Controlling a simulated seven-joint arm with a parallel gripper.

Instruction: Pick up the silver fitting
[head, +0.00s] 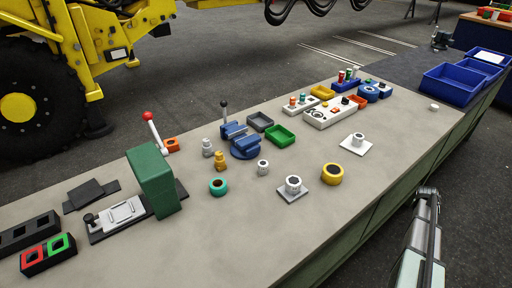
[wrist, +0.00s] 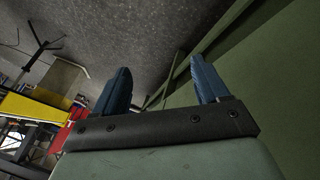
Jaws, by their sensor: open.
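A small silver fitting (head: 207,147) stands upright on the workbench, left of the blue vise. A brass fitting (head: 220,161) of similar shape stands just in front of it. A short silver-white ring-like piece (head: 263,168) stands to the right, and I cannot tell its exact kind. My gripper (wrist: 158,78) shows in the wrist view with its two blue fingers apart and nothing between them. It faces the dark floor and a green panel, and no fitting shows in that view. In the head view my gripper cannot be seen; only part of my arm shows at lower right.
The blue vise (head: 244,146) and green press (head: 152,181) rise from the bench (head: 330,215). A teal ring (head: 218,187), yellow ring (head: 332,174) and two plates with silver sockets (head: 293,187) (head: 357,142) lie nearby. Blue bins (head: 452,84) stand far right. The bench's front right is clear.

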